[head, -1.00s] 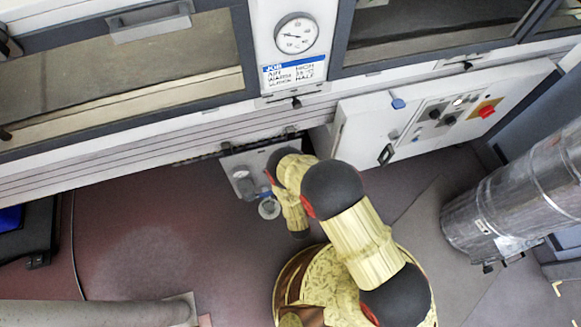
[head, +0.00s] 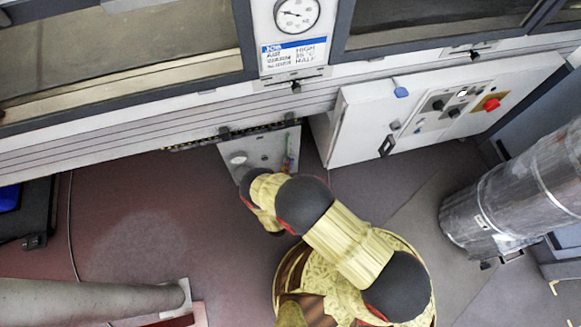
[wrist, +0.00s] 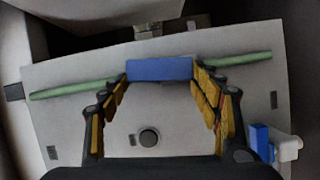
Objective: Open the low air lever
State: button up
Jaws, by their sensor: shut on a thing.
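In the wrist view a blue block-shaped handle (wrist: 160,69) lies across a thin green pipe (wrist: 240,60) on a grey panel (wrist: 190,115). My gripper (wrist: 160,72) is shut on this blue handle, with one finger at each end. The head view shows the panel (head: 268,151) low under the tunnel's side, with a bit of green at its right side. My gripper is hidden behind my arm in that view. No label shows that names the lever.
A round dark knob (wrist: 149,138) sits on the panel below the handle. A blue and white fitting (wrist: 262,138) stands at lower right. A white control cabinet (head: 360,130) is right of the panel, and a large metal duct (head: 510,205) farther right.

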jog(key=shift+a+n+t, duration=0.25)
jog(key=shift+n+t, duration=0.05)
jog(key=shift+n, duration=0.5)
jog(key=o, duration=1.6)
jog(key=shift+o, duration=0.4)
jog(key=s+a, duration=0.1)
jog(key=s, duration=1.1)
jog(key=shift+a, duration=0.15)
